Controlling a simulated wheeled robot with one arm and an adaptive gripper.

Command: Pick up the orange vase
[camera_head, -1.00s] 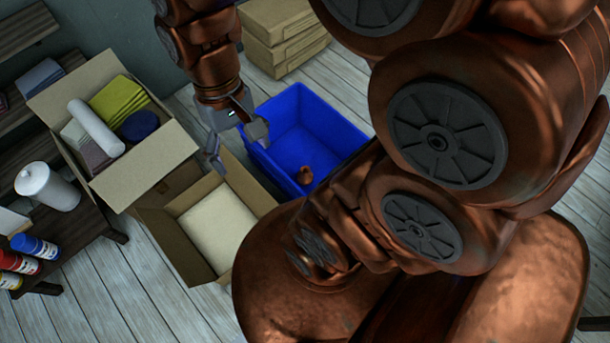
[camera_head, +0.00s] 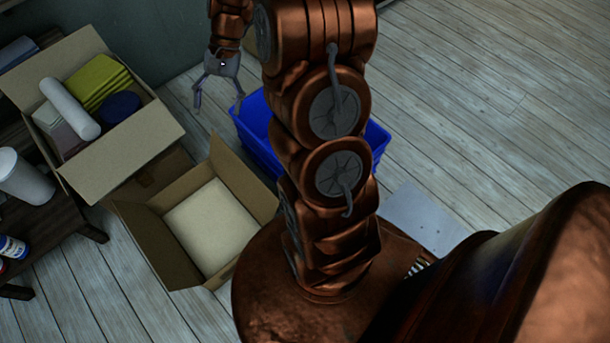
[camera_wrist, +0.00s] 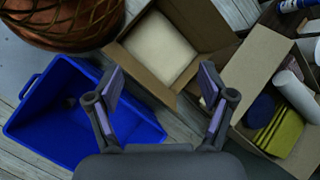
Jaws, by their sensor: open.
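In the head view my arm covers most of the blue bin (camera_head: 248,128), and the vase does not show. My gripper (camera_head: 218,102) hangs at the upper left of the bin in the head view, fingers spread and empty. In the wrist view my gripper (camera_wrist: 160,88) is open, with the bin to its left and nothing between the fingers.
An open carton with a pale bottom (camera_head: 212,228) stands beside the bin. A fuller carton (camera_head: 140,158) holds yellow cloths (camera_head: 106,84), a white roll (camera_head: 70,108) and a blue round item (camera_head: 120,106). A dark shelf (camera_head: 62,222) is at left. The plank floor (camera_head: 480,90) at right is mostly clear.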

